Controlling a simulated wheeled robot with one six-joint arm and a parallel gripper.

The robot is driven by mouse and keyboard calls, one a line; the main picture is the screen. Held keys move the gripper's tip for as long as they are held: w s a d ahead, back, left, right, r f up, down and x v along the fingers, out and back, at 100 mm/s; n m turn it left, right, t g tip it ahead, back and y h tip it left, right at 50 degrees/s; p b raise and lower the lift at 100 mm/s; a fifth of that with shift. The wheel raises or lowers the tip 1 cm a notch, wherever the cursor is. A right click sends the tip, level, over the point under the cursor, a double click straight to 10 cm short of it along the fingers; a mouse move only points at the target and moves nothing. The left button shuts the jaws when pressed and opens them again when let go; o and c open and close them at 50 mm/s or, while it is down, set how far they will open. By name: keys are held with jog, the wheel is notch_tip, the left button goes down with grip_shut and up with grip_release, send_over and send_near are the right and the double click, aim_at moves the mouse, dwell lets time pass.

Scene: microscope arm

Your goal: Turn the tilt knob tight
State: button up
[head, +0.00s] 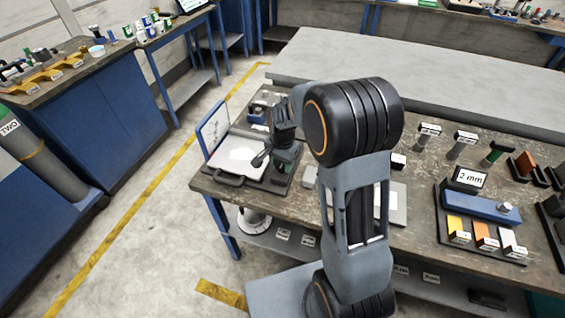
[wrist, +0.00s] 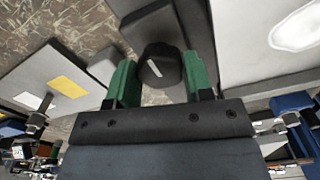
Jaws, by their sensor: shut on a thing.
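The tilt knob (wrist: 160,65) is a round black knob with a white line on its face, seen in the wrist view. It sits between the two green fingers of my gripper (wrist: 160,82), one finger on each side. My gripper is shut on the knob, though small gaps seem to show beside it in this view. In the head view my gripper (head: 284,162) points down at the left end of the workbench, beside a dark part of the microscope stand (head: 262,157). The knob itself cannot be made out there.
A pale plate with a bright patch (head: 232,160) lies left of my gripper, with an upright blue-edged board (head: 214,128) behind it. Labelled tools (head: 463,143) and a blue block with a "2 mm" sign (head: 480,207) stand to the right on the workbench (head: 420,180).

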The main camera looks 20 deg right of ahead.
aim_at(282, 164)
dwell(0.3)
jog(key=o, duration=0.9)
jog(key=shift+r, duration=0.15)
notch_tip(282, 164, up, 14)
jog(key=shift+f, duration=0.2)
dwell(0.5)
